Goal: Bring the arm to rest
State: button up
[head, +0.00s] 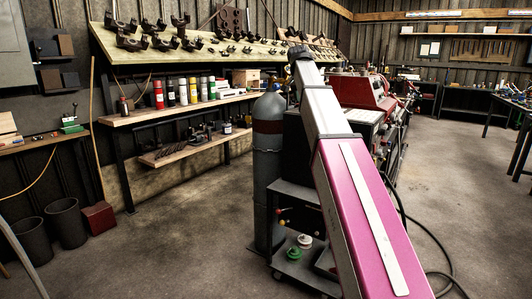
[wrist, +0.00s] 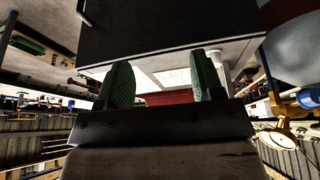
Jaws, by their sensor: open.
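My gripper (wrist: 162,82) shows in the wrist view with its two green pads wide apart and nothing between them. In the head view, my pink and white arm (head: 360,215) slants up from the bottom right to a dark joint near the middle. The gripper itself is hidden there behind the arm. The wrist picture is upside down. A dark box-like body (wrist: 165,30) with a pale panel lies beyond the pads; I cannot tell whether they touch it.
A grey gas cylinder (head: 268,165) stands on a dark cart (head: 300,205) close beside my arm. A brass regulator (wrist: 285,137) shows in the wrist view. A red machine (head: 362,92) is behind the arm. Shelves (head: 190,107) line the left wall. Floor is open at left and right.

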jog(key=s+d+f+n+g+y, duration=0.15)
jog(key=s+f, duration=0.35)
jog(key=f, duration=1.2)
jog(key=s+f+n, duration=0.3)
jog(key=s+f, duration=0.1)
jog(key=f, duration=1.4)
jog(key=s+d+f+n+g+y, duration=0.1)
jog(key=s+f+n+g, duration=0.1)
jog(key=s+f, duration=1.9)
notch_tip(320, 180, down, 2)
jog(key=shift+f+n, duration=0.1)
jog(key=shift+n, duration=0.55)
jog(key=shift+d, duration=0.15)
